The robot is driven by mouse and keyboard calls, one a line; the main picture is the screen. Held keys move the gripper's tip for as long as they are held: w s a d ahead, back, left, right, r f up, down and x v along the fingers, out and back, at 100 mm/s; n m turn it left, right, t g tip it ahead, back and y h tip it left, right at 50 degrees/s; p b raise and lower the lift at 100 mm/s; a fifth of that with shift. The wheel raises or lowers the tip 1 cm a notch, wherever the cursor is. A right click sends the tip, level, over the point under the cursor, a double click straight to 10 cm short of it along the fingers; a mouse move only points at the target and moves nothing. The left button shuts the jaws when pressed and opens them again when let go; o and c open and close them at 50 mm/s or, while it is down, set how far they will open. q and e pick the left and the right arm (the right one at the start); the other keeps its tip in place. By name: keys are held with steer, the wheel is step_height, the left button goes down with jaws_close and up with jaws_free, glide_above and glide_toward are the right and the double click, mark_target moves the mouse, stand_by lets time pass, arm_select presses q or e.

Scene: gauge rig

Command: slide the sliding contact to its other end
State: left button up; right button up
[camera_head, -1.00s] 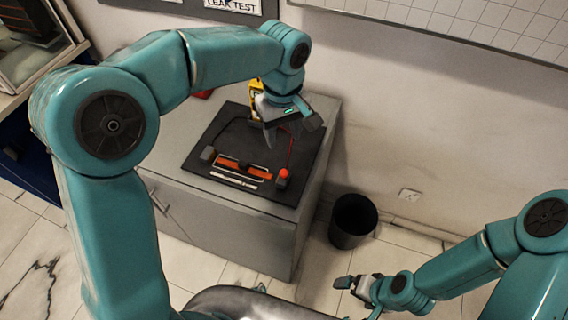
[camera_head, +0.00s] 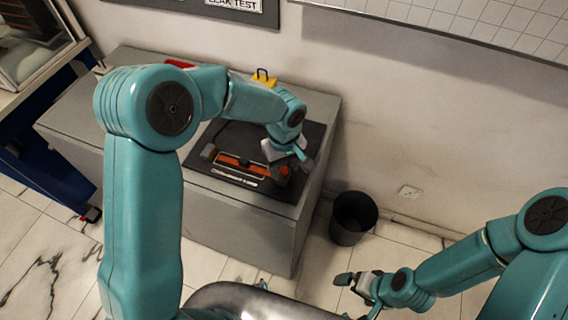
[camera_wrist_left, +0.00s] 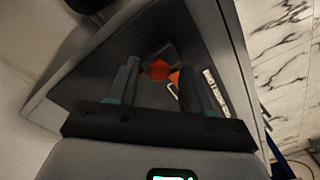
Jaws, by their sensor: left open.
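The orange slide bar (camera_head: 229,160) lies on the dark mat on top of the grey cabinet. A dark block that looks like the sliding contact (camera_head: 250,164) sits near its middle, partly hard to make out beside my gripper. My left gripper (camera_head: 285,160) is over the right part of the rig and partly hides the red-orange knob there. In the left wrist view the gripper (camera_wrist_left: 160,85) is open, with the red knob (camera_wrist_left: 158,70) showing between its fingers and apparently beyond them. My right gripper (camera_head: 352,281) hangs low over the floor, far from the rig.
The dark mat (camera_head: 235,138) lies on the grey cabinet (camera_head: 240,222). A yellow object (camera_head: 264,79) with a dark handle stands behind it. A black bin (camera_head: 353,218) stands on the floor to the right.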

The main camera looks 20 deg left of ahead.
arm_select(q)
jaws_close()
steer(key=a+b, duration=0.1)
steer(key=a, duration=0.3)
steer(key=shift+w, duration=0.15)
steer(key=shift+d+r, duration=0.1)
steer(key=shift+r, duration=0.05)
jaws_free()
steer(key=shift+a, duration=0.55)
steer(key=shift+d, duration=0.5)
steer(key=shift+a+r, duration=0.2)
steer(key=shift+r, duration=0.05)
step_height(320, 180, up, 16)
steer(key=shift+d+f, duration=0.15)
steer(key=shift+d, duration=0.05)
